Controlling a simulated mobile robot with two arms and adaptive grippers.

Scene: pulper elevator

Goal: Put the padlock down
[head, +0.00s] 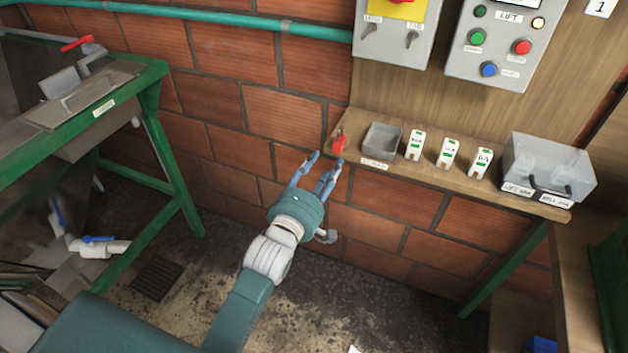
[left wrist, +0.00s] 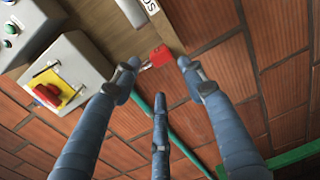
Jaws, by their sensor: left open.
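The red padlock (head: 339,143) is at the left end of the wooden shelf (head: 400,172), beside a small grey tray (head: 382,141). My left gripper (head: 326,160) is open, with its fingertips just in front of and below the padlock. In the left wrist view, the red padlock (left wrist: 160,56) shows between and beyond the spread fingertips of the left gripper (left wrist: 159,66), and no finger visibly closes on it. The exact gap is hard to tell. My right gripper is not in view.
Several white-green labelled breakers (head: 448,153) and a clear lidded box (head: 548,170) stand further right on the shelf. A switch box (head: 395,30) and lift control panel (head: 505,42) hang above. A green-framed machine (head: 150,110) stands left.

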